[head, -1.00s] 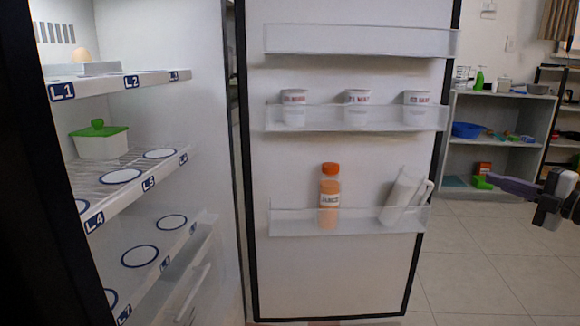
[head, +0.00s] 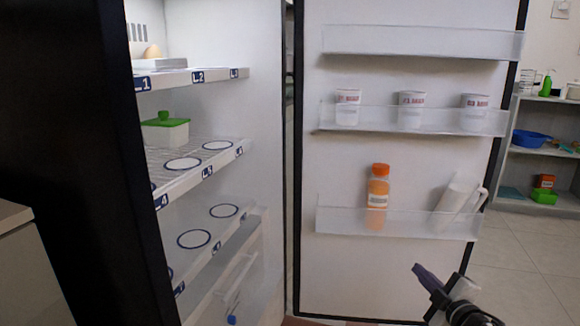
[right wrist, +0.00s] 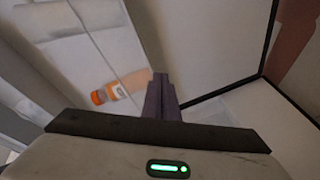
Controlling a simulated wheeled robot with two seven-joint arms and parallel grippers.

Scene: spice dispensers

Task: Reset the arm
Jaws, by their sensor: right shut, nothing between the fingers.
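My right gripper (head: 425,276) is at the lower right of the head view, in front of the lower part of the open fridge door (head: 400,275). Its fingers are shut and empty. In the right wrist view the closed fingers (right wrist: 161,82) point toward the door, with the orange juice bottle (right wrist: 108,93) beyond them to the left. My left gripper is not in view.
The fridge stands open with labelled shelves (head: 215,162). An egg (head: 152,51) and a green-lidded box (head: 165,133) sit inside. The door racks hold several white cups (head: 411,110), the orange bottle (head: 377,197) and a tilted white jug (head: 455,203). A shelf unit (head: 540,150) stands at the right.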

